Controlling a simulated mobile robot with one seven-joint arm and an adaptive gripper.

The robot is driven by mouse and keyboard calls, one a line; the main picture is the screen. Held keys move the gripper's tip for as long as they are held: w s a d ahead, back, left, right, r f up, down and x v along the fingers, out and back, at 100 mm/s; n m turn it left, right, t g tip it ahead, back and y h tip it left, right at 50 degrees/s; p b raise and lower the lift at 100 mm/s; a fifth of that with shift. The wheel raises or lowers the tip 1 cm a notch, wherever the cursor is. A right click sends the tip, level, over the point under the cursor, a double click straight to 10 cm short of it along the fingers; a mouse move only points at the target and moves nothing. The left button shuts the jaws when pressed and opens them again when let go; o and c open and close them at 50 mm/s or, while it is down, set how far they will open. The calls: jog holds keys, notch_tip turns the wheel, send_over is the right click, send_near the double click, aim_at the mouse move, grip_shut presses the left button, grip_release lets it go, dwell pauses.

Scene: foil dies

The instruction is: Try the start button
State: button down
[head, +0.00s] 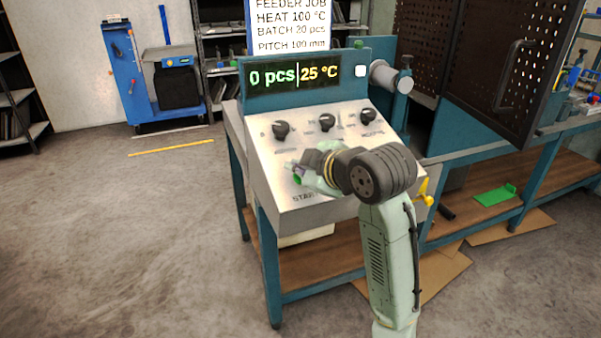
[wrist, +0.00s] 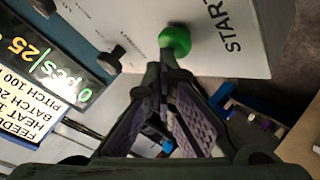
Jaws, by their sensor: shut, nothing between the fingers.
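The green start button (wrist: 175,40) sits on the sloping metal panel (head: 277,185), beside the printed word START (wrist: 226,22). In the head view my gripper (head: 298,173) is in front of the panel and hides most of the button. In the wrist view my gripper (wrist: 165,62) is shut and empty, with its fingertips right at the button. I cannot tell whether they touch it. The display (head: 305,75) above reads 0 pcs and 25 °C.
Black knobs (head: 281,130) line the panel above the button. A job sign (head: 290,25) stands above the display. A dark perforated cabinet door (head: 490,60) is at the right. A blue cart (head: 128,75) stands at the back left. The floor at the left is clear.

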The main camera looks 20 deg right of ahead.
jog(key=shift+s+r+p, duration=0.25)
jog(key=shift+r+p, duration=0.15)
jog(key=shift+r, duration=0.35)
jog(key=r+p, duration=0.1)
jog(key=s+r+p, duration=0.1)
jog(key=r, duration=0.1)
jog(key=r+p, duration=0.1)
jog(key=shift+s+r+p, duration=0.3)
jog(key=shift+r+p, duration=0.05)
jog(key=shift+r, duration=0.05)
dwell(0.4)
